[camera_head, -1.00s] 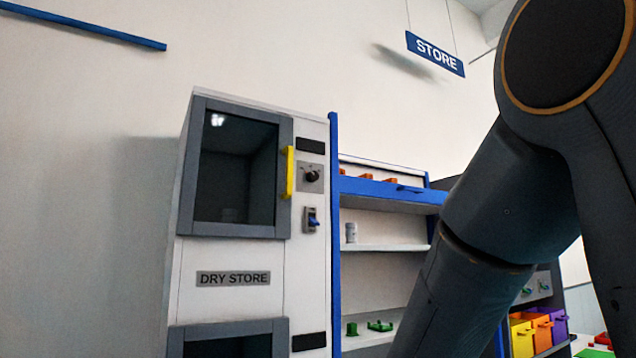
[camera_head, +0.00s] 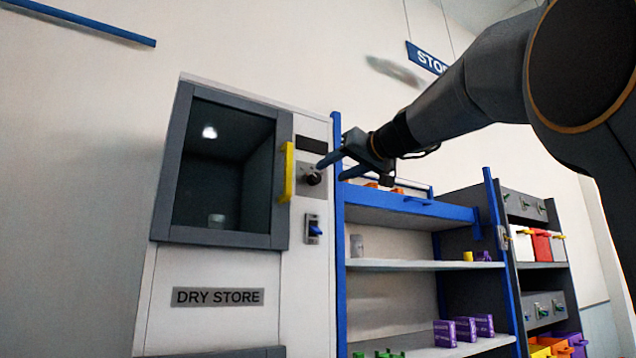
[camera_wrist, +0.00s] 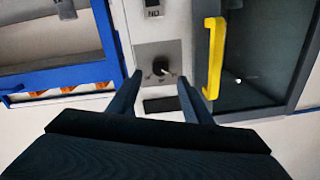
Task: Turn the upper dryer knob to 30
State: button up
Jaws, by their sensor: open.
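The upper dryer knob (camera_head: 312,178) is a small dark round knob on a grey plate, right of the upper door of the white dry store cabinet (camera_head: 278,268). In the wrist view the knob (camera_wrist: 160,67) has a light pointer mark and sits between and beyond my fingertips. My gripper (camera_head: 330,168) is open, with its fingers pointing left at the knob in the head view. It also shows in the wrist view (camera_wrist: 160,78). I cannot tell whether a finger touches the knob. Any scale marks are too small to read.
A yellow door handle (camera_head: 287,172) stands out close left of the knob. A blue switch (camera_head: 313,229) is below it. A blue post (camera_head: 338,260) and shelves with a blue ledge (camera_head: 405,203) lie to the right.

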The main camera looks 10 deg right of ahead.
aim_at(317, 179)
jog(key=p+x, duration=0.3)
jog(key=x, duration=0.4)
jog(key=shift+w+a+f, duration=0.1)
jog(key=shift+w+f, duration=0.05)
jog(key=c, duration=1.1)
jog(key=shift+o, duration=0.2)
